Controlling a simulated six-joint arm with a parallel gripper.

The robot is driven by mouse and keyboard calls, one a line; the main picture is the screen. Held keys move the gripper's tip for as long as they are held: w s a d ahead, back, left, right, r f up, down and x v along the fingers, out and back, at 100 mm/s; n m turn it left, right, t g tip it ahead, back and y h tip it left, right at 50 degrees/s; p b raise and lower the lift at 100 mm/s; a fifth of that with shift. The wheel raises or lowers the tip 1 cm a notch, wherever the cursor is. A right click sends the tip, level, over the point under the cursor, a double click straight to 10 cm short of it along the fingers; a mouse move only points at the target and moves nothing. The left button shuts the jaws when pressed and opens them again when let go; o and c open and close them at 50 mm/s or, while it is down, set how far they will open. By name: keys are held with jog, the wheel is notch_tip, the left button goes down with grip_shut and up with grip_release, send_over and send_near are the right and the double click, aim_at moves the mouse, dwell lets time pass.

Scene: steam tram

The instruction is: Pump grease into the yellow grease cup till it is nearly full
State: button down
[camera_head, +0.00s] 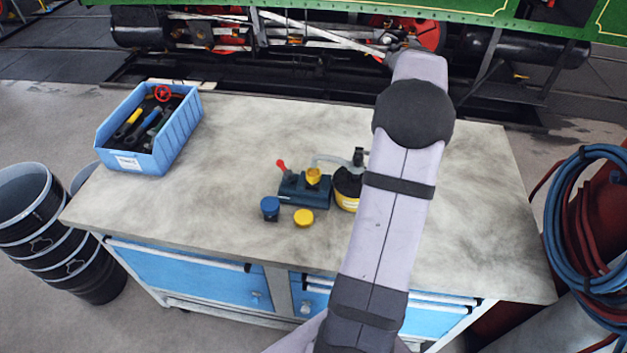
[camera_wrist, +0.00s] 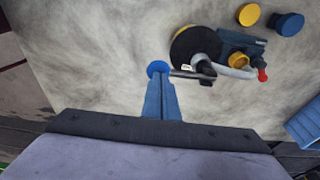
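The yellow grease cup (camera_head: 313,176) sits in a dark blue block (camera_head: 304,193) on the workbench; it also shows in the wrist view (camera_wrist: 238,60). The grease pump (camera_head: 348,188) is black with a yellow lower part and stands right of the block. Its pale spout (camera_head: 328,161) reaches over to the cup. How full the cup is cannot be made out. In the wrist view, a metal lever from the pump ends in a blue knob (camera_wrist: 157,68). My gripper (camera_wrist: 160,76) has its blue fingers together, with the tips at or over the knob; contact is unclear.
A blue lid (camera_head: 270,208) and a yellow lid (camera_head: 304,217) lie in front of the block. A red lever (camera_head: 281,165) stands on the block's left. A blue bin (camera_head: 150,130) of tools is at the back left. The bench top (camera_head: 240,130) between is clear.

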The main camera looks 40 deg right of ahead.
jog(key=shift+r+p, duration=1.3)
jog(key=shift+r, duration=0.25)
notch_tip(320, 180, up, 6)
jog(key=r+t+h+p, duration=0.1)
jog(key=t+h, duration=0.1)
jog(key=shift+f+b, duration=2.45)
jog(key=shift+f, duration=1.15)
jog(key=shift+s+f, duration=0.1)
jog(key=shift+f, duration=0.15)
